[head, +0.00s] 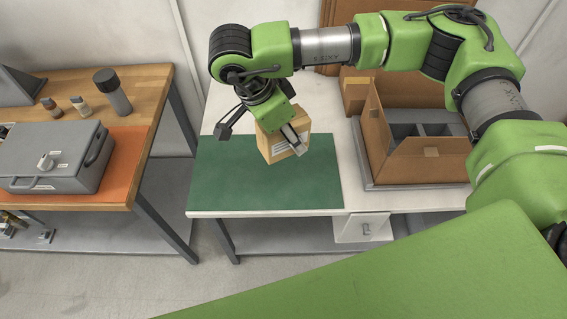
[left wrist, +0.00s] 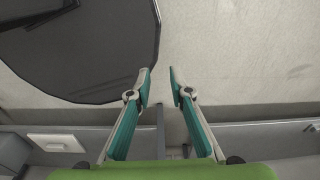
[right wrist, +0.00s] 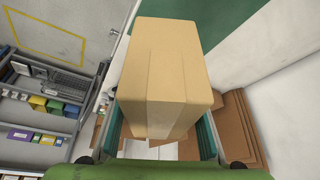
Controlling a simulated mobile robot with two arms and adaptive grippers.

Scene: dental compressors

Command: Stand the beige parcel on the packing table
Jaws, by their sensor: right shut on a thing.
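I cannot tell whether the parcel's lower edge touches the mat. In the right wrist view the parcel (right wrist: 165,75) fills the middle, between the fingers. My left gripper (left wrist: 160,85) shows in the left wrist view with its fingertips apart and nothing between them.
An open cardboard box (head: 420,155) with dividers stands on a grey tray right of the mat. A wooden bench (head: 150,100) at the left holds a grey case (head: 55,160) and several small cylindrical parts. A gap separates the bench from the packing table. The mat around the parcel is clear.

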